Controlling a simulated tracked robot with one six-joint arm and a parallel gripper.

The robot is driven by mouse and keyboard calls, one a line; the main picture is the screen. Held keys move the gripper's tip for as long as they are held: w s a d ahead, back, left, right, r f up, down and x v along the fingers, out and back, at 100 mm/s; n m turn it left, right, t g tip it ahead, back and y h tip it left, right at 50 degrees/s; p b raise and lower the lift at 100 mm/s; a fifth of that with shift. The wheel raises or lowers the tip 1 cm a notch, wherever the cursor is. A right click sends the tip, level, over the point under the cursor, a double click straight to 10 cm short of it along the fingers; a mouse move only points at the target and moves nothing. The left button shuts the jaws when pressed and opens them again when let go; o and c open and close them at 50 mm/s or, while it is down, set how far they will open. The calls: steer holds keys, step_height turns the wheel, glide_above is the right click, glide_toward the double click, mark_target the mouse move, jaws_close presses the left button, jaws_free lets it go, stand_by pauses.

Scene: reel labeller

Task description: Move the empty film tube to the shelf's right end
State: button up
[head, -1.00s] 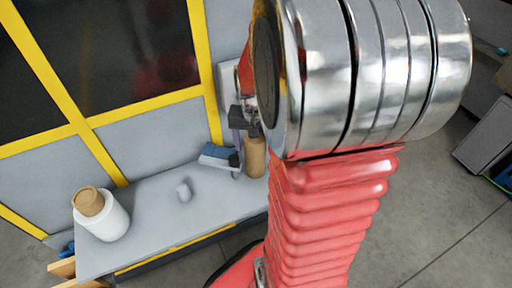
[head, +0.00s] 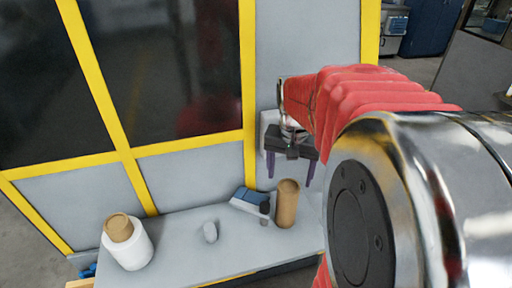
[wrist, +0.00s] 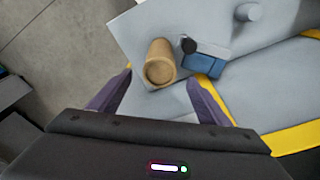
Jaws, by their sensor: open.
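The brown cardboard film tube (head: 287,204) stands upright on the grey shelf (head: 180,231), near its right end in the head view. In the wrist view the tube (wrist: 160,62) shows its round end, just beyond and between my fingers. My gripper (head: 291,172) is open and empty, with its purple fingers pointing down, above and apart from the tube. In the wrist view my gripper's fingers (wrist: 158,92) are spread wide. The tube's foot is partly hidden in the wrist view.
A blue and white device (head: 247,199) with a dark cylinder (head: 264,207) stands close left of the tube. A small grey knob (head: 210,232) is mid-shelf. A white film roll (head: 129,247) with a brown core stands at the left. A yellow-framed panel wall (head: 200,170) rises behind.

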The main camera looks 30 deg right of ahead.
steer(key=shift+a, duration=0.1)
steer(key=s+a+r+n+t, duration=0.1)
steer(key=s+a+n, duration=0.1)
steer(key=a, duration=0.5)
steer(key=s+a+r+n+t, duration=0.2)
steer(key=a+n, duration=0.2)
steer(key=a, duration=0.3)
steer(key=s+a+r+n+t+y, duration=0.1)
steer(key=s+a+r+n, duration=0.1)
steer(key=a+n, duration=0.2)
steer(key=a, duration=0.3)
steer(key=shift+t, duration=0.4)
